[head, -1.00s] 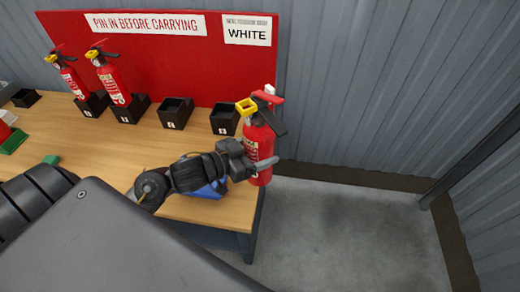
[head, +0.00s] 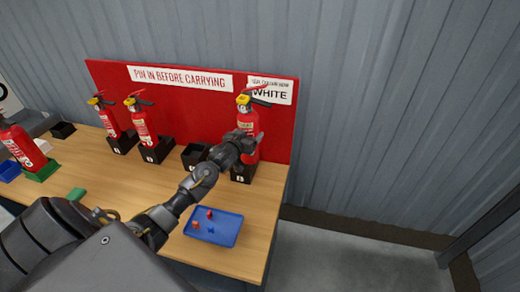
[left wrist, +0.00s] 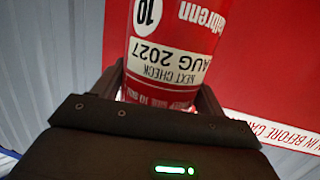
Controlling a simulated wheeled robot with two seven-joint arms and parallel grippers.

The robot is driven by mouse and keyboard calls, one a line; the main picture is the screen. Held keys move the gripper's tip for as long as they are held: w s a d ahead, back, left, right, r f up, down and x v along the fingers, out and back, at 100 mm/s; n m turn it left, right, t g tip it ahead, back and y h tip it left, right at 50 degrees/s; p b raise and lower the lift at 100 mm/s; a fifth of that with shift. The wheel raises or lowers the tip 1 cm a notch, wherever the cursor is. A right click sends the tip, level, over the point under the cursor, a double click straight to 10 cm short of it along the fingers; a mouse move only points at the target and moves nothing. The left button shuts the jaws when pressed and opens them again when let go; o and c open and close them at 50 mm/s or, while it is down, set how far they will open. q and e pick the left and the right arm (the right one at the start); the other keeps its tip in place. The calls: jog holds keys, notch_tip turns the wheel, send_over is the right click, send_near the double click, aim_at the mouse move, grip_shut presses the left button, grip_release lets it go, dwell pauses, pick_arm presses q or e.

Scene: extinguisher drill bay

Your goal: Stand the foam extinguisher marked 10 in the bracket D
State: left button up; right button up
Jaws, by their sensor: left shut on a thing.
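The red extinguisher (head: 248,115) with a black handle and yellow part stands upright at the right end of the table. It also shows in the left wrist view (left wrist: 175,45), with a round 10 mark, upside down. My left gripper (head: 250,145) is shut on its body. The rightmost black bracket (head: 243,174) is directly below it; the extinguisher's lower end lines up with its opening. I cannot tell whether the base is seated inside, and the bracket's letter is unreadable. My right gripper is not in view.
An empty black bracket (head: 195,156) is beside it. Two extinguishers (head: 107,119) (head: 142,125) stand in brackets further left. Another extinguisher (head: 22,146) is in a green holder (head: 43,171) at far left. A blue tray (head: 225,233) with small red things lies in front. A red board (head: 200,112) stands behind.

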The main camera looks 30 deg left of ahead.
pick_arm(q)
jog(key=w+a+r+n+y, duration=0.1)
jog(key=w+a+y, duration=0.1)
jog(key=a, duration=0.4)
jog(key=shift+w+r+n+g+p, duration=0.15)
jog(key=shift+r+n+g+p, duration=0.15)
jog(key=shift+n+p, duration=0.15)
jog(key=shift+d+f, duration=0.1)
jog(key=shift+f, duration=0.1)
